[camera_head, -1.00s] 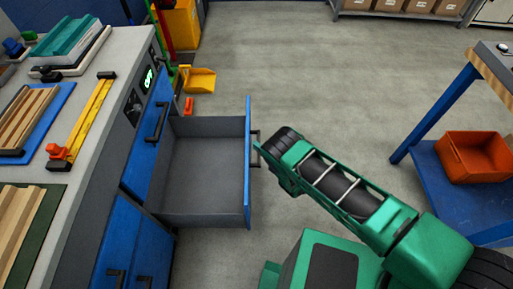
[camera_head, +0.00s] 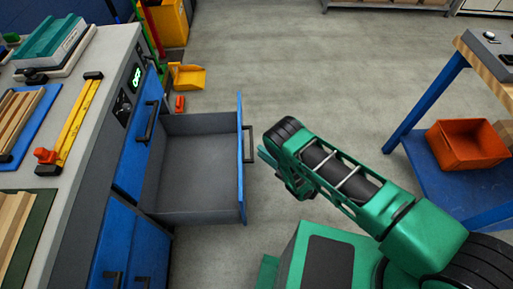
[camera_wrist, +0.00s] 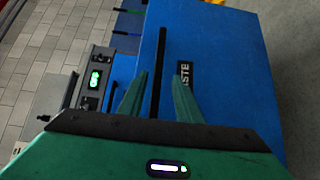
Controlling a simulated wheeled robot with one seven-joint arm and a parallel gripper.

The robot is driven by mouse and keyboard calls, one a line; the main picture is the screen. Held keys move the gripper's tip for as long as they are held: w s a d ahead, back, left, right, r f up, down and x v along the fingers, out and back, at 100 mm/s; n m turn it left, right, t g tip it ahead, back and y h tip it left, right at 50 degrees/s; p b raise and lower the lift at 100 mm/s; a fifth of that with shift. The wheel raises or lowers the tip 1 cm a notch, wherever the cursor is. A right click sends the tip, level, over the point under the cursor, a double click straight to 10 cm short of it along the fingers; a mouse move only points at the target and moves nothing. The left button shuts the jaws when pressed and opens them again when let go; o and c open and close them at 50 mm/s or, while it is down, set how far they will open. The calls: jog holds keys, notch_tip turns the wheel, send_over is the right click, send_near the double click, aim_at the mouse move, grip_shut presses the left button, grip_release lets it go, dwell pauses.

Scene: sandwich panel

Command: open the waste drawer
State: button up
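The waste drawer (camera_head: 195,165) is pulled far out of the cabinet in the head view. Its grey inside is empty. Its blue front panel (camera_wrist: 228,75) fills much of the wrist view, with a partly hidden label (camera_wrist: 184,76) ending in "STE". The drawer's black handle bar (camera_wrist: 161,70) shows between my two green fingers in the wrist view; the handle also shows in the head view (camera_head: 249,144). My gripper (camera_wrist: 160,95) is open, its fingers apart on either side of the bar's line. In the head view my gripper (camera_head: 264,155) is just right of the handle, with a small gap.
The workbench (camera_head: 84,146) above the drawer holds wood strips and a yellow level-like tool (camera_head: 78,122). A yellow scoop (camera_head: 188,77) lies on the floor behind the drawer. An orange bin (camera_head: 466,146) sits on a blue table shelf at right. Floor between is clear.

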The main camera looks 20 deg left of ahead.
jog(key=shift+v, duration=1.8)
